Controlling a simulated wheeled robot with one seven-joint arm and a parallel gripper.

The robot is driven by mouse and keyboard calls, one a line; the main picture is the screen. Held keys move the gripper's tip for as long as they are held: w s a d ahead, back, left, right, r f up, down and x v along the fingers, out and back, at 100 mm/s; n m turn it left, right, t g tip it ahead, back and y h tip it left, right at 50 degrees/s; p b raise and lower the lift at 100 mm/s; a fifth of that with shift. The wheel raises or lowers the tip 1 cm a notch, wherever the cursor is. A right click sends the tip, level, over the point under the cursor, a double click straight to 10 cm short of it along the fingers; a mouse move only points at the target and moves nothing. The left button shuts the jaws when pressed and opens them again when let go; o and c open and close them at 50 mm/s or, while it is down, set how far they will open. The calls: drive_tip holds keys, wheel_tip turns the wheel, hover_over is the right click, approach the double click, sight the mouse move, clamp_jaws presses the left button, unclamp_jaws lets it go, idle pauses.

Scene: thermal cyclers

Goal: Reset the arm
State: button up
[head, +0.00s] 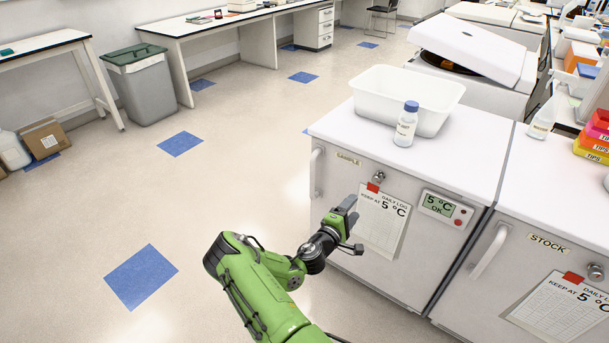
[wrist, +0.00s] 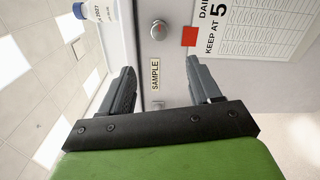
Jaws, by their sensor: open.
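My green arm reaches up from the bottom of the head view. My gripper (head: 346,212) is in front of the white SAMPLE fridge (head: 330,190), near its handle side and the daily log sheet. In the wrist view my gripper (wrist: 160,85) has its two dark fingers spread wide apart, with nothing between them except the fridge face behind. The SAMPLE label (wrist: 155,74) and the round lock (wrist: 158,29) show in the gap. Whether the fingers touch the fridge I cannot tell. The fridge door appears shut.
A white tub (head: 385,90) and a blue-capped bottle (head: 406,125) stand on the SAMPLE fridge. The STOCK fridge (head: 510,270) stands to the right. A grey bin (head: 143,90) and benches line the back.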

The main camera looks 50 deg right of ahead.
drive_tip(key=a+r+m+y+p, duration=0.9)
drive_tip(key=a+r+y, duration=0.4)
drive_tip(key=a+r, duration=1)
drive_tip(key=s+a+r+n+t+y+p, duration=0.1)
drive_tip(key=s+a+r, duration=0.3)
drive_tip(key=a, duration=0.2)
drive_tip(key=s+a+r+n+t+y, duration=0.1)
drive_tip(key=s+a+r+n+y, duration=0.1)
drive_tip(key=s+a+r, duration=0.2)
drive_tip(key=s+a+r+n+t+y+p, duration=0.1)
drive_tip(key=s+a+r, duration=0.3)
drive_tip(key=a, duration=0.6)
drive_tip(key=shift+s+r+n+y+p, duration=0.3)
drive_tip(key=shift+r+n+y, duration=0.1)
drive_tip(key=shift+r+n, duration=0.15)
drive_tip(key=shift+a, duration=0.1)
